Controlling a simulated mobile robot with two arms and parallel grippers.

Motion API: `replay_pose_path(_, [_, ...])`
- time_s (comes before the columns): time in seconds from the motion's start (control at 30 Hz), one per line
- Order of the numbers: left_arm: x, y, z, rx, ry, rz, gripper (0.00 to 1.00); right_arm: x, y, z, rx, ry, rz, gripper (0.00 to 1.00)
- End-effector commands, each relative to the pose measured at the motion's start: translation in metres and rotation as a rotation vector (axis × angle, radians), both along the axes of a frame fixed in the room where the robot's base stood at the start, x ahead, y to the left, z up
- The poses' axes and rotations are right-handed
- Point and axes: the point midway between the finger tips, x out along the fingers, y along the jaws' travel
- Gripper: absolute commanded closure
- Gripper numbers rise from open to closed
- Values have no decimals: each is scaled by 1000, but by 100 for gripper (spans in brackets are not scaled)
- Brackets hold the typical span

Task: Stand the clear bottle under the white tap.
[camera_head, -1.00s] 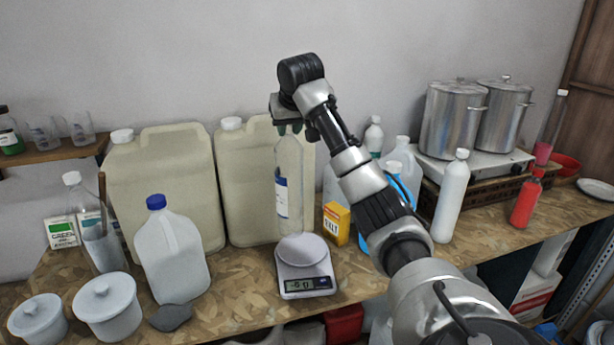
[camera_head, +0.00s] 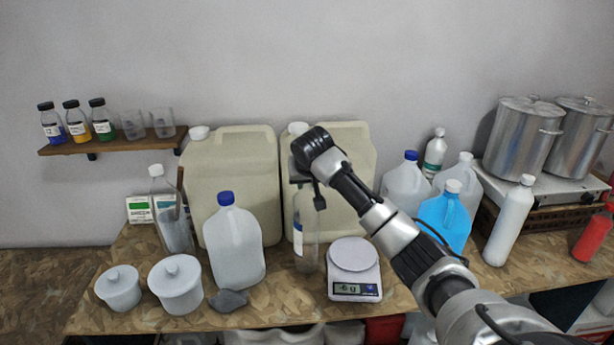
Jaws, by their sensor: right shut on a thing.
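The clear bottle (camera_head: 307,245), with a blue and white label, is upright in front of the second beige drum (camera_head: 345,165), just left of the scale. My right gripper (camera_head: 303,180) is shut on its top from above. I cannot tell whether the bottle's base touches the bench or hangs just over it. The first beige drum (camera_head: 235,165) stands to the left. I cannot make out a white tap in view; the bottle, jug and my arm cover parts of the drums' fronts. My left gripper is not in view.
A digital scale (camera_head: 353,255) stands close right of the bottle, and a blue-capped jug (camera_head: 235,245) close left. White lidded pots (camera_head: 176,284) and a grey scoop (camera_head: 228,301) are at front left. Jugs, including a blue one (camera_head: 445,216), and a white bottle (camera_head: 510,222) stand right.

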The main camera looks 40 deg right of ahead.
Motion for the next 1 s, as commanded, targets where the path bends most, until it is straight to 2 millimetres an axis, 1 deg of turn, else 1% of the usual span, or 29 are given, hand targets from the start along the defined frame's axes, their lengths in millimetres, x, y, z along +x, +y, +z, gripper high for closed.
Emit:
replay_pose_path(0.03, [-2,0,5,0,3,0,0,0,0,-2,-1,1,0,100])
replay_pose_path(0.1, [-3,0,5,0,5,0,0,0,0,-6,0,-1,0,100])
replay_pose_path(0.4, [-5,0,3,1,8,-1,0,0,0,-8,0,-1,1,100])
replay_pose_path(0.43, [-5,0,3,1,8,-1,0,0,0,-9,0,-1,1,72])
replay_pose_path(0.5, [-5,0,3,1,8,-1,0,0,0,-8,0,-2,1,61])
replay_pose_path(0.6, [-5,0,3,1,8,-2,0,0,0,-8,0,-1,1,48])
replay_pose_path(0.9, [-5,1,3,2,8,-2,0,0,0,-6,0,-2,1,48])
replay_pose_path(1.0, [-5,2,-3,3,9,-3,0,-3,2,-1,-1,-5,1,48])
